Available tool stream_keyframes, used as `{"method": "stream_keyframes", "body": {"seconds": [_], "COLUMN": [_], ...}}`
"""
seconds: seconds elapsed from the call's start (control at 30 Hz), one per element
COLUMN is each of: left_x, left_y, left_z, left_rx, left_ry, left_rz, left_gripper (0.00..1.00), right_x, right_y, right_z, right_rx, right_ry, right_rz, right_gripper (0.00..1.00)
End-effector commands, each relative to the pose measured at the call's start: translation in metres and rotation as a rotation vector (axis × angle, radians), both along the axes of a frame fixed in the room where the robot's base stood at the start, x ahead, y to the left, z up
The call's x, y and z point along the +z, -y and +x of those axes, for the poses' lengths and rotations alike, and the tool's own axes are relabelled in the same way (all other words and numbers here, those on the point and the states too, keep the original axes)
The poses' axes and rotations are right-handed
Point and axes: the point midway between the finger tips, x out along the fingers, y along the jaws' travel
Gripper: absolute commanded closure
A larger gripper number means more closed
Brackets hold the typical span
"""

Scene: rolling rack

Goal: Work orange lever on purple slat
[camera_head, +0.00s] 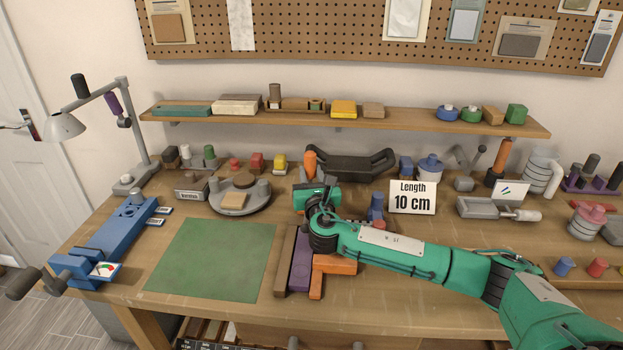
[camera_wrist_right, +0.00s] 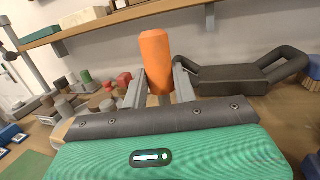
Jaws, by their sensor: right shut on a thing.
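The purple slat (camera_head: 300,262) lies near the front middle of the table, beside a brown strip and partly hidden by my right arm. The orange lever (camera_head: 310,163) shows as an upright rounded handle just beyond my right gripper (camera_head: 311,182). In the right wrist view, the orange lever (camera_wrist_right: 155,55) stands between the two grey fingers of my right gripper (camera_wrist_right: 159,88), which is shut on it. The lever's lower end and its joint to the slat are hidden. My left gripper is not in view.
An orange angled piece (camera_head: 336,264) lies right of the slat. A green mat (camera_head: 212,257) is clear on the left. A "Length 10 cm" sign (camera_head: 412,197) stands close to my right arm.

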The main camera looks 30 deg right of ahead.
Motion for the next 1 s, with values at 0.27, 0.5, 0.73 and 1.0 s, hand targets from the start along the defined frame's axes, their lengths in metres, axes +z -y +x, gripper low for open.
{"method": "stream_keyframes", "body": {"seconds": [0.27, 0.5, 0.73, 1.0], "left_x": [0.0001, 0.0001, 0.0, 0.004], "left_y": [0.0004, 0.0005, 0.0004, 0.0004], "left_z": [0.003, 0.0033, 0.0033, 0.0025], "left_rx": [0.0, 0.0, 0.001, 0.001], "left_ry": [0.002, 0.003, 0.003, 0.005], "left_rz": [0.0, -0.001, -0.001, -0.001], "left_gripper": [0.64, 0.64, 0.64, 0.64], "right_x": [0.0008, 0.0006, 0.0001, -0.0013], "right_y": [-0.0004, -0.0004, -0.0004, -0.0032], "right_z": [-0.0008, -0.0007, -0.0007, -0.0095], "right_rx": [-0.001, 0.0, 0.0, 0.001], "right_ry": [0.012, 0.01, 0.009, 0.007], "right_rz": [-0.007, -0.007, -0.007, -0.008], "right_gripper": [1.0, 0.64, 0.5, 0.5]}}
